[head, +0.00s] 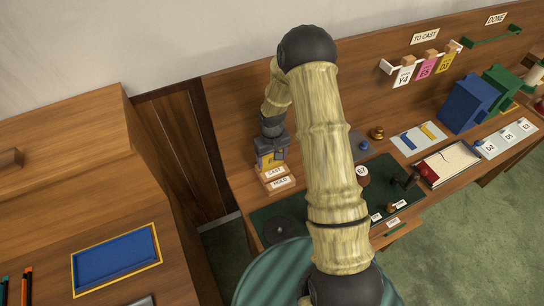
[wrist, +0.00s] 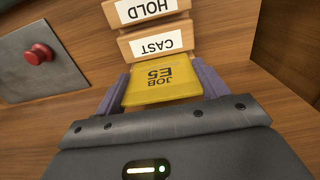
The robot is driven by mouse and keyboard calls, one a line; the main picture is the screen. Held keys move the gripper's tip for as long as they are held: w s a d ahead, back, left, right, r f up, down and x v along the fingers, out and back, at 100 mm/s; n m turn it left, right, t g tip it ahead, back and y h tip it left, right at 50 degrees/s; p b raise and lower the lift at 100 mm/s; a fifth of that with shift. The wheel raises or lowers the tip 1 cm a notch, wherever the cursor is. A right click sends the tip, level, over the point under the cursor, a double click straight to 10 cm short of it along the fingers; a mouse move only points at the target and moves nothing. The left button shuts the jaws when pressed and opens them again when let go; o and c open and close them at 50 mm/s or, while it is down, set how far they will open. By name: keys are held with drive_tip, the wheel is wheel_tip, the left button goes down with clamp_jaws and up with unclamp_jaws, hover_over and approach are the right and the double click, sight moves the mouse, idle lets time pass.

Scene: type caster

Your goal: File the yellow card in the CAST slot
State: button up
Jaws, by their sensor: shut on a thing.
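My gripper (wrist: 162,86) is shut on the yellow card (wrist: 160,83), marked JOB E5, with one finger at each side edge. In the head view my gripper (head: 271,152) and the yellow card (head: 267,160) are at the wooden holder, left of my arm. The CAST slot's block (wrist: 157,43) has a white label and lies right by the card's far edge. The HOLD block (wrist: 147,10) is beyond it. In the head view the CAST label (head: 274,172) sits just below the card. I cannot tell whether the card's edge is inside the slot.
A grey plate with a red button (wrist: 38,54) lies left of the holder in the wrist view. A TO CAST rack (head: 425,66) with hanging cards is at the back right. A wooden cabinet (head: 70,160) stands at the left. My arm hides part of the desk.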

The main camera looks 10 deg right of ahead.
drive_tip(key=shift+f+b, duration=0.55)
drive_tip(key=shift+f, duration=0.25)
drive_tip(key=o, duration=1)
drive_tip(key=shift+r+p, duration=1.95)
drive_tip(key=shift+r, duration=1.1)
